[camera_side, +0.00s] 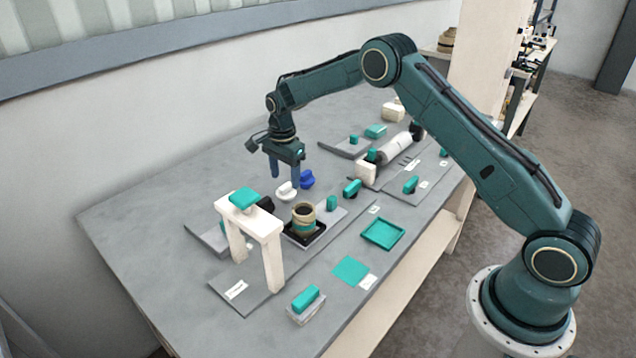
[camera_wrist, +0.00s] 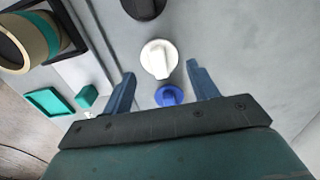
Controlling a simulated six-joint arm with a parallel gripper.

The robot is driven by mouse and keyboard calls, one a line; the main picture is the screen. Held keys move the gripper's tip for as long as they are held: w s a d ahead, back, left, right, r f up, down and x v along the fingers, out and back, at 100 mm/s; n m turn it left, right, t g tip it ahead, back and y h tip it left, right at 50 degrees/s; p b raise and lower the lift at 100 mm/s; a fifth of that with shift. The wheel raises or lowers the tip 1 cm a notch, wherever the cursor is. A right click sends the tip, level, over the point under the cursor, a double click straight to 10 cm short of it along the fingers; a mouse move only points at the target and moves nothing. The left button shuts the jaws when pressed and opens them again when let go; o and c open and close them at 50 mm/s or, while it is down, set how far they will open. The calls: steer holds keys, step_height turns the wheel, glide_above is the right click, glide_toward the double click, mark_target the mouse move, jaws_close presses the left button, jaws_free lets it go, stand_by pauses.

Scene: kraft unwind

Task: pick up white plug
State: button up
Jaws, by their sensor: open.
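The white plug (camera_side: 286,191) stands on the grey table behind the kraft roll and beside a blue plug (camera_side: 307,179). In the wrist view the white plug (camera_wrist: 159,58) is a round disc with a raised grip ridge, just beyond my fingertips. The blue plug (camera_wrist: 169,95) shows between my fingers in that view, partly hidden by my gripper body. My gripper (camera_side: 285,174) is open and empty, pointing down above the table near both plugs. Its blue fingers (camera_wrist: 158,75) spread to either side in the wrist view.
A black plug (camera_wrist: 143,7) lies past the white one. The kraft roll (camera_side: 303,217) sits in a black holder. A white arch stand (camera_side: 264,230) with a teal top is at the front left. A teal tray (camera_side: 382,233) lies to the right. The table behind the plugs is clear.

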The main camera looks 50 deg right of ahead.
mark_target(286, 185)
steer(key=shift+f, duration=2.55)
steer(key=shift+c, duration=0.2)
steer(key=c, duration=0.6)
